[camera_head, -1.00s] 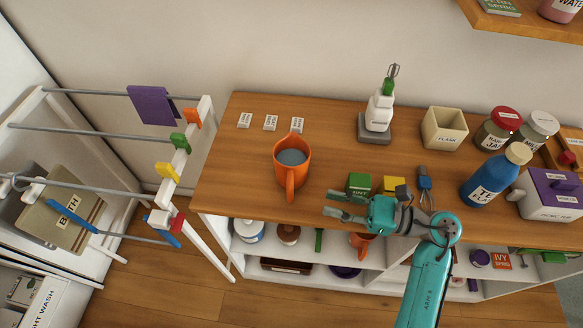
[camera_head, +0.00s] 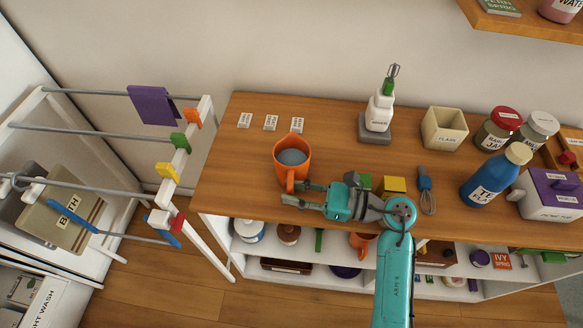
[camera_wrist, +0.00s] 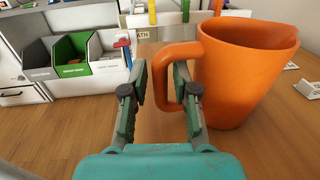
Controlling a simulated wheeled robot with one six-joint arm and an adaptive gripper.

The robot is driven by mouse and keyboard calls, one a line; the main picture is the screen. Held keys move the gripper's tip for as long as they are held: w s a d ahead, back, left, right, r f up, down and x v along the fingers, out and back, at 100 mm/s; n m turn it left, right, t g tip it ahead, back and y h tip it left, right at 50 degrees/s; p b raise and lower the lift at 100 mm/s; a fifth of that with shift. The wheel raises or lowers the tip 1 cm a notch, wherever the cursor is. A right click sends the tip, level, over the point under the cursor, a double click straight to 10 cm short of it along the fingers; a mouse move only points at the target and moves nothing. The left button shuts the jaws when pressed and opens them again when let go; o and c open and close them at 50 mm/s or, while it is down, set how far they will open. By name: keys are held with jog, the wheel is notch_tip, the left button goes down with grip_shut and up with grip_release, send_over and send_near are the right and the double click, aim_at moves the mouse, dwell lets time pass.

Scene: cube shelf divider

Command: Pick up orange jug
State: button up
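The orange jug (camera_head: 300,172) stands upright on the wooden top near its left end, with grey contents and its handle toward the front. In the wrist view the jug (camera_wrist: 245,75) fills the right side, its handle (camera_wrist: 163,75) pointing left. My gripper (camera_head: 292,193) is at the handle, coming in from the right. In the wrist view my gripper (camera_wrist: 162,85) is open, with the handle between or just beyond its fingers. The right finger overlaps the handle's lower part; I cannot tell if they touch.
White labels (camera_head: 270,123) lie behind the jug. A drying rack (camera_head: 190,165) stands to the left.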

jog(key=shift+w+a, duration=0.1)
jog(key=shift+a, duration=0.5)
grip_shut()
notch_tip(320, 180, up, 10)
jog(key=shift+r, duration=0.1)
